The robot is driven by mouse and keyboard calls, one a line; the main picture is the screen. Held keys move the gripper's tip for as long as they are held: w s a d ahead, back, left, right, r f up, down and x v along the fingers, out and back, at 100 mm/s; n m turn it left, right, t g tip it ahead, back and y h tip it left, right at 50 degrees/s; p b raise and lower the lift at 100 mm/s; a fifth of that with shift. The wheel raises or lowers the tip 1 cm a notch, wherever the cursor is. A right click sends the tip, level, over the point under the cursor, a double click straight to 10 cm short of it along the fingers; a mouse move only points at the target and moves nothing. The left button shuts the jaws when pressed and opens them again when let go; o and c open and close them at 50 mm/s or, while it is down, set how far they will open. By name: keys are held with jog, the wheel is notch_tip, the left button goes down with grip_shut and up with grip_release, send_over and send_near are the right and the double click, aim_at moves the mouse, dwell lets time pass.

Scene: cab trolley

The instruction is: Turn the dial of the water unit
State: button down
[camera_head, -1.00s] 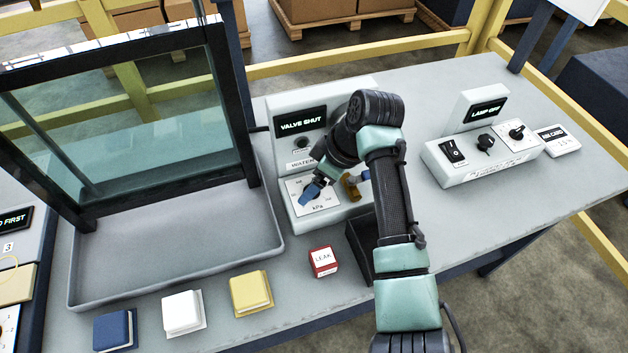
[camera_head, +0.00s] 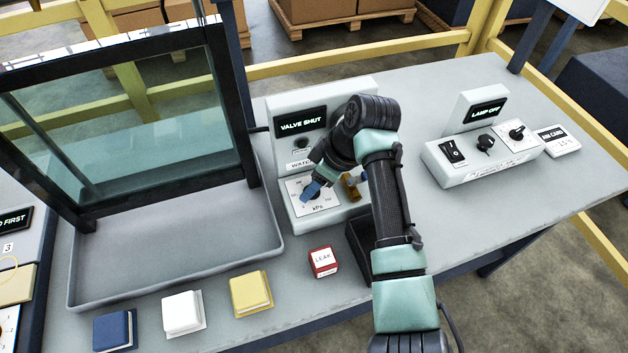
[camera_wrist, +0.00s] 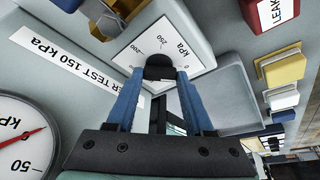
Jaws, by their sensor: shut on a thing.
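The water unit (camera_head: 283,128) is a pale box on the table with a display reading "VALVE SHUT". Its dial is a dark knob (camera_wrist: 159,66) on a white kPa scale plate (camera_wrist: 188,45), with marks such as 200 and 250 visible in the wrist view. My gripper (camera_wrist: 160,78) has its two blue fingers shut on the knob; in the head view the gripper (camera_head: 311,191) comes down onto the plate from the upper right. The fingers hide part of the knob and scale. A brass-coloured valve handle (camera_head: 351,187) sits just right of the plate.
A red LEAK block (camera_head: 323,261) stands in front of the unit. A round kPa gauge (camera_wrist: 22,140) shows in the wrist view. A grey tray (camera_head: 180,285) with a glass panel is at left, a lamp unit (camera_head: 470,170) at right. Yellow, white and blue blocks line the front edge.

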jog(key=shift+r+p, duration=0.1)
jog(key=shift+p, duration=0.2)
